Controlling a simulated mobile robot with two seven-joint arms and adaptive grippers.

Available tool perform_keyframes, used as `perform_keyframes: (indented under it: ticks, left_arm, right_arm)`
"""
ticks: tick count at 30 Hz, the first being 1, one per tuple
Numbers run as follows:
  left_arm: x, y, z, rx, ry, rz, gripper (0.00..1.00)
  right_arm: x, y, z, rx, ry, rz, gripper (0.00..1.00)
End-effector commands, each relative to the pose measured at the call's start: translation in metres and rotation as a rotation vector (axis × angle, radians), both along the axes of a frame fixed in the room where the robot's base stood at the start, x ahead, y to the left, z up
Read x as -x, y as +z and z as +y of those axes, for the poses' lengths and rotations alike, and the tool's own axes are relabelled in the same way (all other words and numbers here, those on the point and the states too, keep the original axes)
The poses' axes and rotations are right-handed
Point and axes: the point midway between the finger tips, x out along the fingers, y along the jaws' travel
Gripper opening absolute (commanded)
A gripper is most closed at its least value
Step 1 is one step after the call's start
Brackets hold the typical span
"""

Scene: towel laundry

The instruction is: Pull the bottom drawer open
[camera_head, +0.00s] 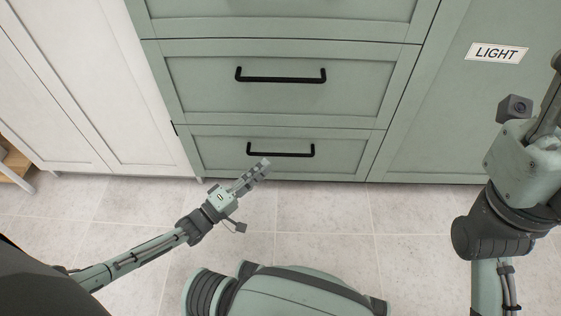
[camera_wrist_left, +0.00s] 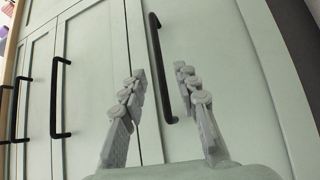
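The bottom drawer (camera_head: 340,160) has a green front and looks closed, flush with the cabinet. Its black bar handle (camera_head: 281,154) runs level across it. My left gripper (camera_head: 262,166) is in front of that drawer, its fingertips near the handle's left end in the head view. In the left wrist view the two grey fingers (camera_wrist_left: 160,75) are spread apart with nothing held. The nearest black handle (camera_wrist_left: 157,65), apparently the bottom drawer's, shows upright between and beyond them; I cannot tell whether they touch. My right gripper (camera_head: 550,85) is partly cut off at the right edge.
Another green drawer (camera_head: 285,105) with a black handle (camera_head: 281,78) sits above. A green panel (camera_head: 445,120) with a "LIGHT" label (camera_head: 496,53) stands right, white doors (camera_head: 80,80) left. The tiled floor (camera_head: 330,215) in front of the drawers is clear.

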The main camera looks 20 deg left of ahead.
Motion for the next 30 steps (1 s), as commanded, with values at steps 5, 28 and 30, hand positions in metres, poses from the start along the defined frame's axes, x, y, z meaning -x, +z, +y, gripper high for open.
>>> perform_keyframes:
  ticks: [5,28,30]
  left_arm:
    - [-0.022,0.005,-0.014,0.004,-0.001,-0.006,0.31]
    - [-0.064,0.012,-0.037,0.0,0.0,-0.001,0.2]
    - [-0.064,0.012,-0.037,0.0,0.0,-0.001,0.11]
  right_arm:
    - [0.0,0.0,0.001,0.007,0.0,-0.012,0.4]
    - [-0.003,0.002,0.003,0.026,-0.002,-0.028,0.4]
    - [-0.003,0.002,0.003,0.026,-0.002,-0.028,0.4]
